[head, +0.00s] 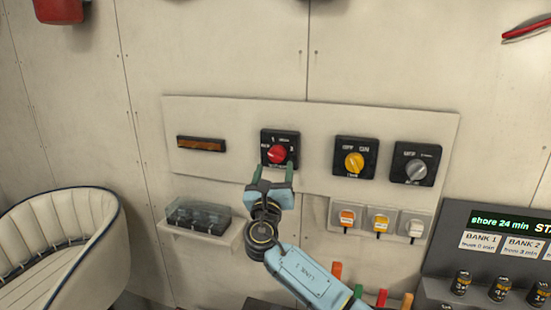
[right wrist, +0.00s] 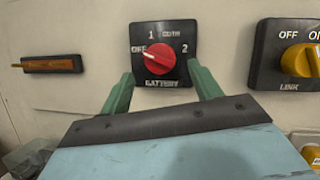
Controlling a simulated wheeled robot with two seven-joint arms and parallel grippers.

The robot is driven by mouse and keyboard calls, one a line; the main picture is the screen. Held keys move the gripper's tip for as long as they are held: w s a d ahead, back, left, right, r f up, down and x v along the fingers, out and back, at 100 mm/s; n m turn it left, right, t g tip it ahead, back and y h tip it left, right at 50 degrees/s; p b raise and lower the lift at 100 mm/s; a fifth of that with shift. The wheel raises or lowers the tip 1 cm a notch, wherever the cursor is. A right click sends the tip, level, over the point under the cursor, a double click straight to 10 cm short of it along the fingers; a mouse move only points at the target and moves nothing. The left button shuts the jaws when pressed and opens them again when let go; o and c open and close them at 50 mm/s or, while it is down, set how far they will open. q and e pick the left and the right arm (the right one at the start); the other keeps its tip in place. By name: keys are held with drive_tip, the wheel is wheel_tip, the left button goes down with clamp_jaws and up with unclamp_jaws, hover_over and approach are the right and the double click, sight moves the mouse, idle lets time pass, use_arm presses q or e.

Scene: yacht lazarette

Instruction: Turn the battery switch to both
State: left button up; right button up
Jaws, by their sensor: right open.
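The battery switch is a black square plate with a red knob (head: 278,154) on the white wall panel. In the right wrist view the red knob (right wrist: 159,60) sits amid the labels OFF, 1, BOTH and 2, with BATTERY below. Its pale mark appears to point left toward OFF. My right gripper (head: 273,172) is open and empty, just below and in front of the switch. In the right wrist view its green fingers (right wrist: 160,80) stand apart, one either side of the plate's lower part, not closed on the knob. My left gripper is out of view.
Right of the battery switch are a yellow-knob switch (head: 354,162), labelled LINK, and a grey-knob switch (head: 416,165). Below are several small breakers (head: 380,222) and a clear-covered box (head: 198,215). An amber bar (head: 201,144) is left. A display console (head: 490,225) stands lower right.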

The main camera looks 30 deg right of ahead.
sight(276, 159)
drive_tip(key=shift+x, duration=1.95)
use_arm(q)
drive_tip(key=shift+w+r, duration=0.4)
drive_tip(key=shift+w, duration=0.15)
